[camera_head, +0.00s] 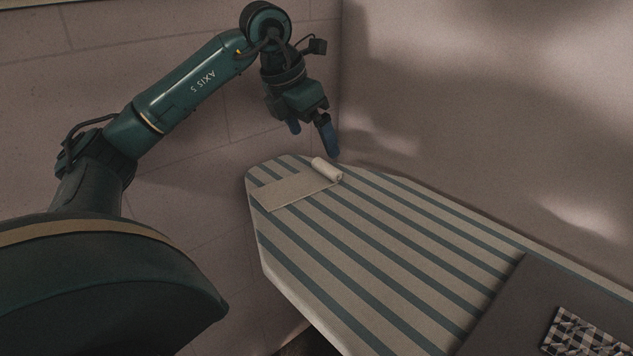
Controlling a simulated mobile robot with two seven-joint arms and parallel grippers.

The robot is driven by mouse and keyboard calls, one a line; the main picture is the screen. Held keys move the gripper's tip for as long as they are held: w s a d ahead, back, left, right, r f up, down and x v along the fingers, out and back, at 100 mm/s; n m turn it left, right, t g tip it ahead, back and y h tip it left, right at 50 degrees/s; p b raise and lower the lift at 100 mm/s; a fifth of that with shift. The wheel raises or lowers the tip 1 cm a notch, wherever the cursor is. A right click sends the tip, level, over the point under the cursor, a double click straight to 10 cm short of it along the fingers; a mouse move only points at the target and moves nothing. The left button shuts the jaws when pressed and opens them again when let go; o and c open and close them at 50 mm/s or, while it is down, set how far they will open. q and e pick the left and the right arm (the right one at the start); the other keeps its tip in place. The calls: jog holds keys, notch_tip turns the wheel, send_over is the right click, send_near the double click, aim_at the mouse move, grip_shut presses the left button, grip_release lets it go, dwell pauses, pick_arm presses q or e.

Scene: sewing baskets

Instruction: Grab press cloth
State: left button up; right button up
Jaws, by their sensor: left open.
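The press cloth (294,191) is a pale beige sheet lying flat near the narrow far end of the striped ironing board. One end of it forms a white roll (327,169) at its right edge. My left gripper (310,138) hangs above the far end of the board, fingers pointing down. It is open and empty, a little above and behind the roll and apart from it. My right gripper is not in view.
The ironing board (370,250) has cream and blue-green stripes, with bare room in its middle. A dark grey mat (520,300) lies at the near right, with a checkered cloth (583,335) on it. Walls stand close behind and to the right.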

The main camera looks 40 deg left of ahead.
aim_at(326, 164)
pick_arm(q)
jog(key=x, duration=0.4)
jog(key=w+b+x, duration=0.1)
jog(key=x, duration=0.3)
jog(key=shift+a+r, duration=0.1)
jog(key=shift+r, duration=0.1)
jog(key=shift+c, duration=0.6)
jog(key=c, duration=0.9)
